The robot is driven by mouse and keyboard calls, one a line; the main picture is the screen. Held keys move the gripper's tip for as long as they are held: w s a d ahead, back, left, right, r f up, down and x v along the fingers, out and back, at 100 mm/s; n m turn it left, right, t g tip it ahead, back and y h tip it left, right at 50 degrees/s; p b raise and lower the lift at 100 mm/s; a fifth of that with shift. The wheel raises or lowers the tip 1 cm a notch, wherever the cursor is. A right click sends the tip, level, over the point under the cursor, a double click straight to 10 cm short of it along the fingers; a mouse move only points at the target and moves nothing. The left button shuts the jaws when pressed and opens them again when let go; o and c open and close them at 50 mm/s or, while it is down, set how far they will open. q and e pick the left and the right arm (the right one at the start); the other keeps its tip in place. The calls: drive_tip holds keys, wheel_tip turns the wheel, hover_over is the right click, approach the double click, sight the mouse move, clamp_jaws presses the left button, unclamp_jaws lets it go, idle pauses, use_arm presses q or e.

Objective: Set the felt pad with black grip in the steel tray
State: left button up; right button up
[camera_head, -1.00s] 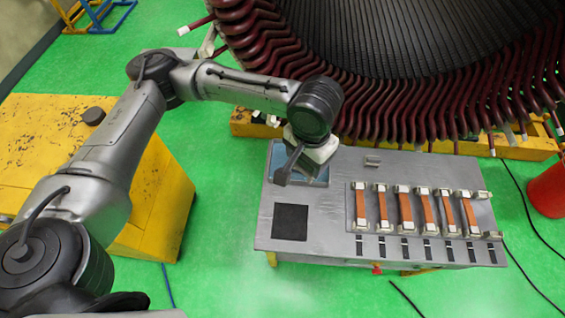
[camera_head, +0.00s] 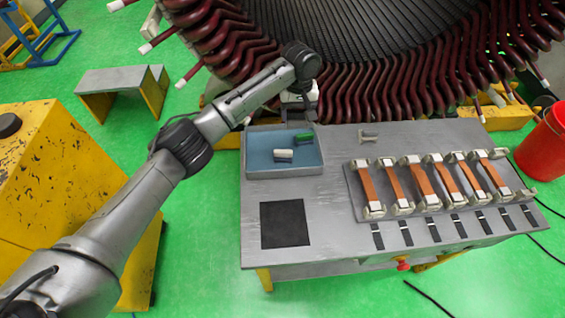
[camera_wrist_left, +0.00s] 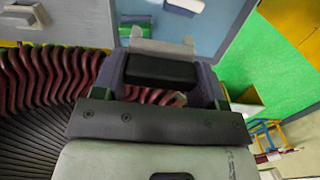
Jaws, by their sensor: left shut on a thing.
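My left gripper (camera_head: 298,108) is above the back right edge of the steel tray (camera_head: 247,160), which has a blue inside. In the left wrist view the fingers (camera_wrist_left: 162,75) are shut on the black grip of the felt pad (camera_wrist_left: 160,47). The pale felt shows beyond the dark grip, toward the tray (camera_wrist_left: 225,45). In the head view the gripper largely hides the pad, and I cannot tell whether the pad touches the tray. My right gripper is not in view.
A white-and-dark piece (camera_head: 283,155) and a green piece (camera_head: 304,137) are in the tray. A black mat (camera_head: 285,223) lies in front on the table. A rack of orange strips (camera_head: 435,183) stands right. The stator's dark red coils (camera_head: 380,90) curve close behind the gripper.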

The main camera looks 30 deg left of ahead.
sight(292, 119)
use_arm(q)
drive_tip(key=f, duration=0.1)
drive_tip(key=a+f, duration=0.1)
drive_tip(key=f+b, duration=0.1)
drive_tip(key=shift+a+f, duration=0.25)
drive_tip(key=shift+f, duration=0.1)
drive_tip(key=shift+s+a+f+b, duration=0.25)
drive_tip(key=shift+s+a+f, duration=0.75)
drive_tip(key=shift+a+f, duration=0.65)
drive_tip(key=shift+s+a+f+b, duration=0.3)
drive_tip(key=shift+s+a+f, duration=0.65)
drive_tip(key=shift+a+f, duration=0.7)
drive_tip(key=shift+s+a+f+b, duration=0.25)
drive_tip(key=shift+s+a+f, duration=0.9)
drive_tip(key=shift+f, duration=0.85)
drive_tip(key=shift+w+a, duration=0.1)
drive_tip(key=shift+w, duration=0.05)
drive_tip(key=shift+f, duration=0.1)
drive_tip(key=shift+f+p, duration=0.4)
drive_tip(key=shift+p, duration=0.1)
